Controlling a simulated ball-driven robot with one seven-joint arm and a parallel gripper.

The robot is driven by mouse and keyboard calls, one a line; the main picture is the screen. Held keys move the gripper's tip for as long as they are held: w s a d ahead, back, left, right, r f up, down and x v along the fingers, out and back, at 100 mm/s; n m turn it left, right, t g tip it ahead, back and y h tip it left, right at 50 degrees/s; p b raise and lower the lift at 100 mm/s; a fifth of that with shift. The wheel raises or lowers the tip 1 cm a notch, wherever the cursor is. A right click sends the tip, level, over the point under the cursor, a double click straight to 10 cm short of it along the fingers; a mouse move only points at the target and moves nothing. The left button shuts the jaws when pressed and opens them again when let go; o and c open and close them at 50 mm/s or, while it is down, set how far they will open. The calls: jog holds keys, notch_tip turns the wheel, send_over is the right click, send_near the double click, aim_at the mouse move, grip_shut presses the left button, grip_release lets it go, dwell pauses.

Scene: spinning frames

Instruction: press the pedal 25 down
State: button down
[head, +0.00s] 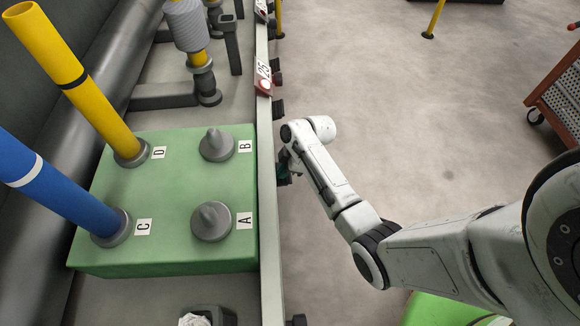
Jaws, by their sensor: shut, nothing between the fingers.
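A white label reading 25 (263,71) stands on the long pale rail, with a small red-rimmed round light (264,86) just below it. Dark blocks stick out from the rail's right side near the label, one at the lower end (278,107) and one a little farther (277,78). I cannot tell for sure which is pedal 25. My gripper (284,171) is beside the rail's right side, nearer than the label and apart from these blocks. It is shut and empty. Its fingers are small and partly hidden by my wrist, close to another dark part low on the rail.
The pale rail (267,220) runs away from me. Left of it is a green platform (175,185) with grey pegs A (211,220) and B (216,145), a blue tube (60,190) and a yellow tube (75,80). An orange trolley (560,95) stands far right. The floor between is clear.

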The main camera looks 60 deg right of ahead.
jog(key=shift+f+b, duration=0.5)
jog(key=shift+f, duration=0.35)
jog(key=shift+s+d+r, duration=0.1)
jog(key=shift+r, duration=0.1)
jog(key=s+d+r+p, duration=0.3)
jog(key=s+d+p, duration=0.1)
jog(key=s+p, duration=0.1)
jog(key=shift+s+d, duration=0.2)
jog(key=shift+s, duration=0.15)
jog(key=shift+r, duration=0.1)
dwell(1.5)
